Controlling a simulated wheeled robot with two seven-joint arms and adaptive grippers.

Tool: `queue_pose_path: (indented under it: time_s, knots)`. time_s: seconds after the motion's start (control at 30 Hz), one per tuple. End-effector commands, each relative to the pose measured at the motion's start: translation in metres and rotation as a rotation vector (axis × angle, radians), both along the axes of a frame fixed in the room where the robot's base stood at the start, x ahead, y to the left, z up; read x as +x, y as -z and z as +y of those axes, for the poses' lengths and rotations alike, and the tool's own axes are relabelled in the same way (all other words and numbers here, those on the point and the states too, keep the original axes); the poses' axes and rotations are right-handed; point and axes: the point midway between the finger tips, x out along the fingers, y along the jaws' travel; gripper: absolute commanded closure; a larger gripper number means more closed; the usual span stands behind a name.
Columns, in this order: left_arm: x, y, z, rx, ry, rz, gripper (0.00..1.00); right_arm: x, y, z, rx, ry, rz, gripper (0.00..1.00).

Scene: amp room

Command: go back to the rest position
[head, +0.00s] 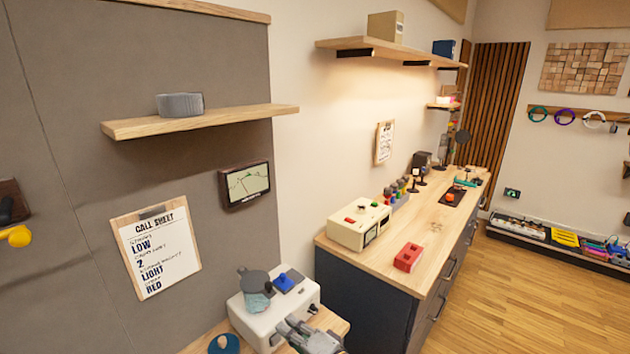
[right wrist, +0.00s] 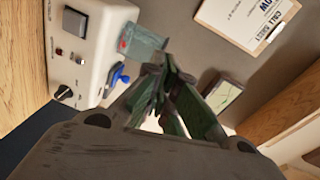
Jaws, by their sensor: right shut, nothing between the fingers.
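My right gripper (head: 296,326) is at the bottom of the head view, close to the front of a white box with controls (head: 262,325). Its fingers are shut with nothing between them; in the right wrist view the fingertips (right wrist: 165,72) come together next to the same white box (right wrist: 92,18). I cannot tell whether they touch it. On top of the box are a blue switch (head: 284,282) and a grey disc-like piece (head: 254,279) over a pale teal part. My left gripper is not in view.
A call sheet clipboard (head: 158,247) and a small screen (head: 246,185) are on the grey wall, under a wooden shelf (head: 200,122). To the right, a long wooden counter (head: 432,222) carries a cream box (head: 358,224) and a red block (head: 408,257). Open wooden floor (head: 515,295) lies at right.

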Motion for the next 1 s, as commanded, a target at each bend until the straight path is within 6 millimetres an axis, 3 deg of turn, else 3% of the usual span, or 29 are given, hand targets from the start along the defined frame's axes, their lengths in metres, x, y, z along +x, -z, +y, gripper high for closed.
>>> queue_pose_path:
  time_s: [0.37, 0.7, 1.0]
  knots:
    - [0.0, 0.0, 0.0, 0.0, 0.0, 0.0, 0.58, -0.044, 0.058, -0.064, -0.494, -0.087, -0.028, 1.0]
    - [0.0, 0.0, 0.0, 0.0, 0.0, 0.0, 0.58, -0.097, 0.105, -0.15, -0.937, -0.198, 0.039, 1.0]
    - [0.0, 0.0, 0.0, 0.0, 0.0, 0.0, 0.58, -0.146, 0.125, -0.223, -1.229, -0.306, 0.152, 1.0]
